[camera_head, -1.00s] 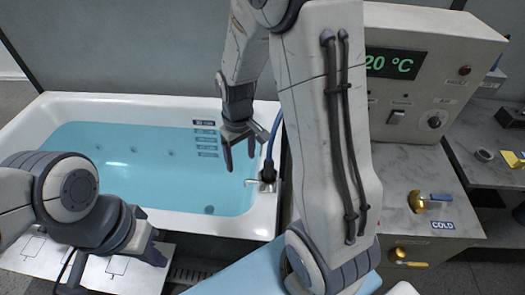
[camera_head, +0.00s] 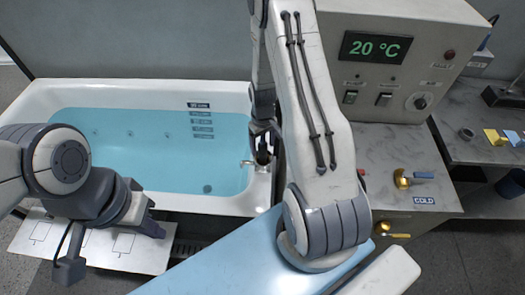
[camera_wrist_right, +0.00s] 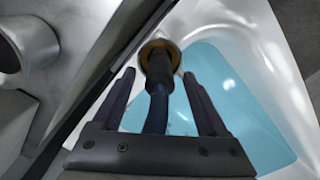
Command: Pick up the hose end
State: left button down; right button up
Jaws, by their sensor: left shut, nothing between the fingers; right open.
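The hose end shows in the right wrist view as a dark sleeve (camera_wrist_right: 160,66) with a brass-coloured ring at its far tip and blue hose (camera_wrist_right: 156,108) below. My right gripper (camera_wrist_right: 158,75) is open, with one finger on each side of the hose; no firm contact shows. In the head view, my right gripper (camera_head: 262,148) points down at the tub's right rim, and my arm hides most of the hose. My left gripper (camera_head: 156,226) is shut and empty above a white marked panel (camera_head: 30,238) at the front left.
The bathtub (camera_head: 120,92) holds blue water. A control box (camera_head: 415,30) reading 20 °C stands on the counter at the right. A brass valve with a blue handle (camera_head: 403,180) sits near the COLD label. A light-blue surface (camera_head: 225,265) lies in front.

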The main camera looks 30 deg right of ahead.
jog(key=shift+f, duration=1.25)
grip_shut()
